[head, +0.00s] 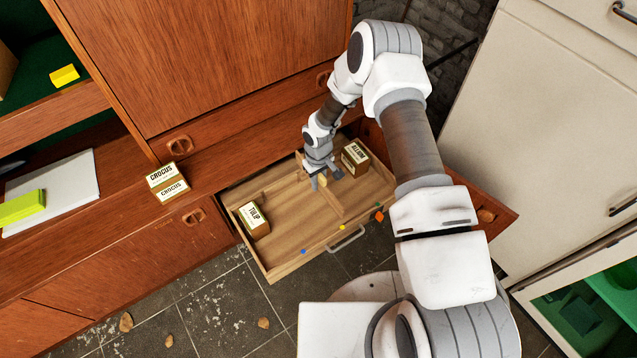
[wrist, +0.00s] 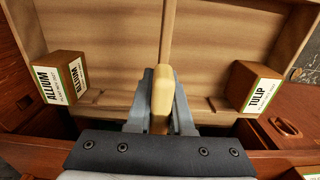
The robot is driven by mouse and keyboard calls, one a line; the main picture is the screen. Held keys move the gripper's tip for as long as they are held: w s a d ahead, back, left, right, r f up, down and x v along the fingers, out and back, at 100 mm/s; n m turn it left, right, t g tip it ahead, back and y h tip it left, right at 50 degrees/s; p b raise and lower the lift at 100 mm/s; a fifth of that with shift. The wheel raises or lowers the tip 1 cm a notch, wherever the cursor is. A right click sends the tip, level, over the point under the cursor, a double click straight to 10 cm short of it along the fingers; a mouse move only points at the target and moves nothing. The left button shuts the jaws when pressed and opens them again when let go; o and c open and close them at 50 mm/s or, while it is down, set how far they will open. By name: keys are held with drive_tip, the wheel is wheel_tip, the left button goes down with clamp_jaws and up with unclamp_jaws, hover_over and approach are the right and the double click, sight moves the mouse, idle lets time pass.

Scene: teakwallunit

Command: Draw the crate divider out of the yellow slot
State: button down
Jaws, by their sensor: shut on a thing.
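The crate divider (head: 335,203) is a thin light-wood board in the open wooden drawer (head: 290,262). Its front end lines up with the yellow mark (head: 342,227) on the drawer's front rim. In the wrist view the divider (wrist: 167,32) runs straight away from me, with a pale grip block (wrist: 163,88) at its near end. My gripper (head: 320,182) reaches down into the drawer from above. In the wrist view the fingers of my gripper (wrist: 162,98) are closed around the grip block. I cannot tell whether the divider is raised from its slot.
An ALLIUM box (head: 354,158) stands right of the divider and a TULIP box (head: 253,218) left of it. Blue (head: 303,251), green (head: 377,206) and orange (head: 379,216) marks sit on the drawer rim. A CROCUS box (head: 167,182) sits on the ledge. Space above the drawer's front is open.

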drive_tip(key=shift+r, duration=0.7)
drive_tip(key=shift+r+p, duration=0.8)
drive_tip(key=shift+r, duration=0.7)
drive_tip(key=shift+r, duration=0.1)
drive_tip(key=shift+r+p, duration=0.7)
drive_tip(key=shift+r, duration=0.75)
